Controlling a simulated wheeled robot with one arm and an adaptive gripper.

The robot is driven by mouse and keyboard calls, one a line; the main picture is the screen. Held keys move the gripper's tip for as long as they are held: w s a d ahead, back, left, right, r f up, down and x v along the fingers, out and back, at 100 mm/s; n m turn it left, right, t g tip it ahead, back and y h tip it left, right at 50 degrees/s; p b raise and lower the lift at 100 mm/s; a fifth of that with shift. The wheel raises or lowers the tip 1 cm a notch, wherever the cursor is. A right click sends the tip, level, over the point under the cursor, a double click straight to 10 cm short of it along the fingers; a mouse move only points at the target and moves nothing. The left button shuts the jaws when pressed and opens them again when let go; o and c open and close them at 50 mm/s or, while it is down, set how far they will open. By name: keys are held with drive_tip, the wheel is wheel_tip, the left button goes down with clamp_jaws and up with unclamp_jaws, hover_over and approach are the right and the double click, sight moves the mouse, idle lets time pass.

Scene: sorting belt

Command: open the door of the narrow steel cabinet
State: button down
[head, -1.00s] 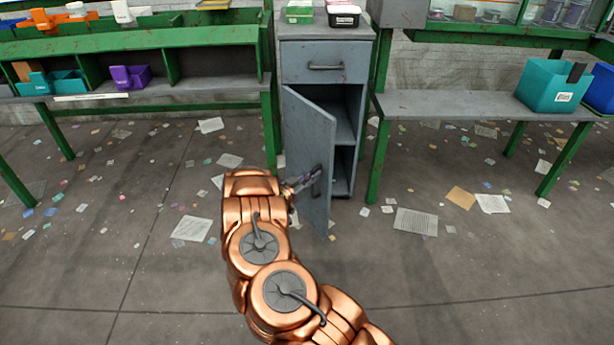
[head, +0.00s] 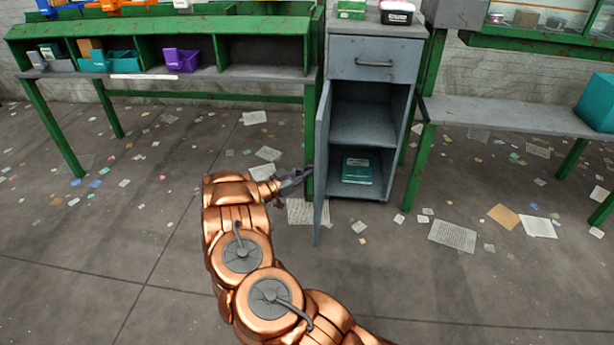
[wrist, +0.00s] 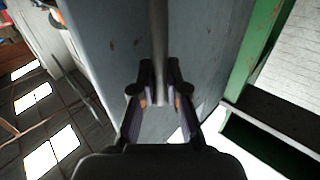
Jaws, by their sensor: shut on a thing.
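The narrow steel cabinet (head: 375,110) is grey and stands between two green-framed benches. Its door (head: 322,165) is swung open to the left and shows nearly edge-on in the head view. The inside is exposed, with a shelf and a teal box (head: 357,171) at the bottom. My gripper (head: 300,180) is at the door's outer face. In the wrist view my gripper (wrist: 160,98) is shut on the door's bar handle (wrist: 160,45), with a finger on each side of it. The grey door face (wrist: 105,50) fills much of that view.
The cabinet's drawer (head: 374,64) is closed above the opening. A green bench (head: 240,73) with bins stands at left and another bench (head: 500,112) at right. Papers litter the floor, which is otherwise open in front.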

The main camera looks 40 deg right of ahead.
drive_tip(key=shift+w+a, duration=0.25)
drive_tip(key=shift+w, duration=0.2)
drive_tip(key=shift+w+a, duration=0.2)
drive_tip(key=shift+w, duration=0.25)
drive_tip(key=c, duration=1.2)
unclamp_jaws()
drive_tip(key=shift+a, duration=0.2)
drive_tip(key=a, duration=1.2)
drive_tip(key=shift+w, duration=0.35)
drive_tip(key=shift+d, duration=0.1)
